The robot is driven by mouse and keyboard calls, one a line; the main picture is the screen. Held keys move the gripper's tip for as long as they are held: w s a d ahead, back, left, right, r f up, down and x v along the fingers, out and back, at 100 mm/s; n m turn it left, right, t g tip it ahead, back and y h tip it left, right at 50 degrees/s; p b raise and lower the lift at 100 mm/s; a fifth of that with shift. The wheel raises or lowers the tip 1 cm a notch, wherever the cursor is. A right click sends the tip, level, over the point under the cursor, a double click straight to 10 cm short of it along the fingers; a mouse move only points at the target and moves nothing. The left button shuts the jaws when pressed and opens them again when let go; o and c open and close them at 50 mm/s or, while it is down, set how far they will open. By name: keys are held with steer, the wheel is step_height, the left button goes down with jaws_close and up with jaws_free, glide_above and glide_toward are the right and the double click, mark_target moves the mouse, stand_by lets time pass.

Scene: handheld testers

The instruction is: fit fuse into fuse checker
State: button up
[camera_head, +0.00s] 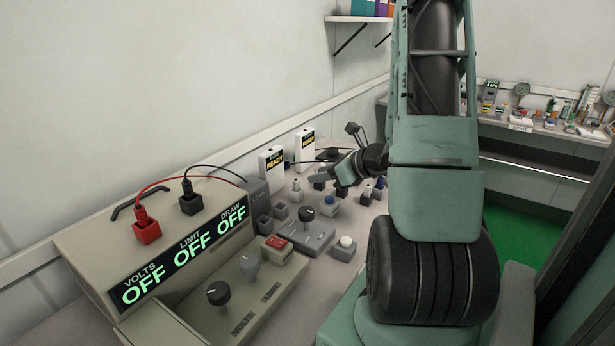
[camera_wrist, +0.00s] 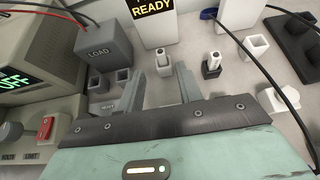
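My gripper (camera_wrist: 160,72) is open in the wrist view, its two grey fingers apart with nothing seen between them. In the head view my gripper (camera_head: 318,177) hangs over the small parts on the bench. A white tester box with a yellow READY display (camera_wrist: 154,25) stands beyond the fingertips; it also shows in the head view (camera_head: 271,162). A small pale cylinder, possibly the fuse (camera_wrist: 214,60), stands upright in a dark holder right of the fingers. I cannot tell for sure which part is the fuse checker.
A grey LOAD box (camera_wrist: 103,50) with two open sockets stands left of the fingers. A power supply reading OFF (camera_head: 185,255) fills the bench's left side. White square sockets (camera_wrist: 257,46), knobs and black cables crowd the right. A second READY box (camera_head: 305,148) stands behind.

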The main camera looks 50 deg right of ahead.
steer(key=shift+v, duration=1.2)
